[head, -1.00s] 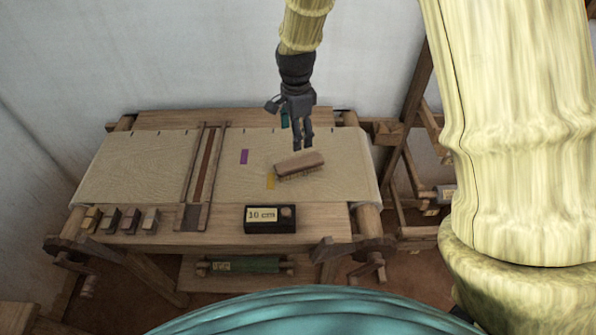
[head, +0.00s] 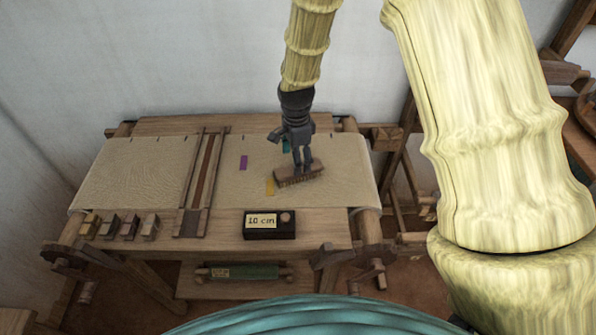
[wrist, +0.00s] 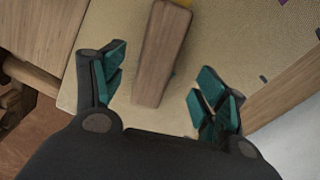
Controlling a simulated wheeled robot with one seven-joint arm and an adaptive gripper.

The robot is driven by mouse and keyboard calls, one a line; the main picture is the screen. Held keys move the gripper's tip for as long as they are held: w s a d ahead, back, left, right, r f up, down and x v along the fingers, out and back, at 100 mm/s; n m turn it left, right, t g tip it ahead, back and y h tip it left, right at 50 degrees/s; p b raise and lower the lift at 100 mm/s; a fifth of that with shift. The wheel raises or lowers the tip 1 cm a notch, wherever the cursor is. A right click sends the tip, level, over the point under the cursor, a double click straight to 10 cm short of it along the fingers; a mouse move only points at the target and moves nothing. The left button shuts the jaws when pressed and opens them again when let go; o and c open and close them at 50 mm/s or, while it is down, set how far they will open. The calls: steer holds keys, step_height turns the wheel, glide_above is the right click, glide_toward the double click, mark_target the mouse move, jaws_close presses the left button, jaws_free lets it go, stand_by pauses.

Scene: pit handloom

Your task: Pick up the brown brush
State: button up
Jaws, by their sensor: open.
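The brown brush (head: 288,176) lies bristles down on the cream cloth (head: 343,165), on the right part of the loom. In the wrist view its wooden back (wrist: 160,55) runs lengthwise between the two teal-padded fingers, with its near end just ahead of the palm. My gripper (head: 302,168) is open and points down over the brush in the head view, hiding a bit of its back. Contact with the brush does not show.
A yellow tag (head: 269,187) lies beside the brush, and a purple tag (head: 243,162) lies further left. A black box marked 10 cm (head: 270,225) stands in front. A wooden bar (head: 203,180) crosses the cloth. Several small blocks (head: 127,226) sit front left.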

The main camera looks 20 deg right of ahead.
steer(key=f, duration=0.1)
steer(key=f+p, duration=0.1)
steer(key=f, duration=0.1)
steer(key=shift+s+d+f, duration=0.1)
steer(key=shift+s+d, duration=0.1)
steer(key=shift+d, duration=0.1)
steer(key=shift+f+p, duration=0.45)
steer(key=shift+f, duration=0.4)
steer(key=c, duration=1.1)
